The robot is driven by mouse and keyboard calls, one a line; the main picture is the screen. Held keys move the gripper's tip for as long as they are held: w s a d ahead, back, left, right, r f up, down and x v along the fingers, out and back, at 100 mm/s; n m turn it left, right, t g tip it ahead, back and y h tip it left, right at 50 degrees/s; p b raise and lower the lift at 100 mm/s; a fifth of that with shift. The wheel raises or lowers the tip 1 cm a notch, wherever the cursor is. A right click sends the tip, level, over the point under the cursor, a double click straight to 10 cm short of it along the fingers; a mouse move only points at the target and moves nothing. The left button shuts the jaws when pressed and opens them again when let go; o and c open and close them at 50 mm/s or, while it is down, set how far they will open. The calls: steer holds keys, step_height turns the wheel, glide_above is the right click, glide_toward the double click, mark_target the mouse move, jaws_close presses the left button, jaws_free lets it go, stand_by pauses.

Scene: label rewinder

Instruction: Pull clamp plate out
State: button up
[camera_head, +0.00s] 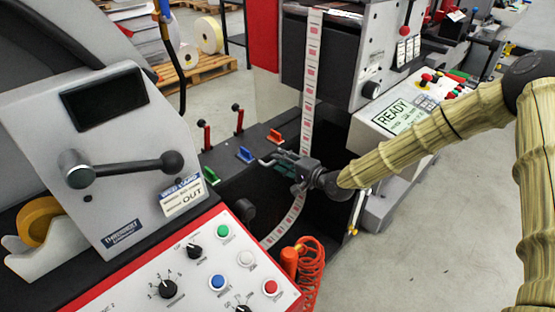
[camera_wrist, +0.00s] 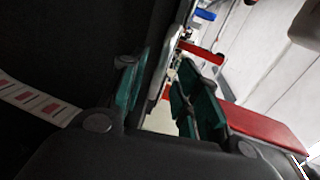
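I cannot tell for sure which part is the clamp plate. Small green (camera_head: 210,175), blue (camera_head: 245,154) and orange (camera_head: 274,137) tabs stand in a row on the dark machine bed, left of and beyond my gripper (camera_head: 270,160). My gripper is beside the blue and orange tabs, near the printed label web. In the wrist view the green-padded fingers (camera_wrist: 160,78) are apart. A pale narrow strip (camera_wrist: 167,60) shows in the gap between them; contact cannot be told. A red block (camera_wrist: 265,130) lies right of the right finger.
The label web (camera_head: 313,60) hangs just beyond my gripper and shows at left in the wrist view (camera_wrist: 35,100). A sloped panel with a black-knobbed lever (camera_head: 130,165) and a red-edged control panel (camera_head: 215,265) stand at left. A coiled orange hose (camera_head: 312,265) hangs below.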

steer(key=shift+x, duration=1.45)
jaws_close()
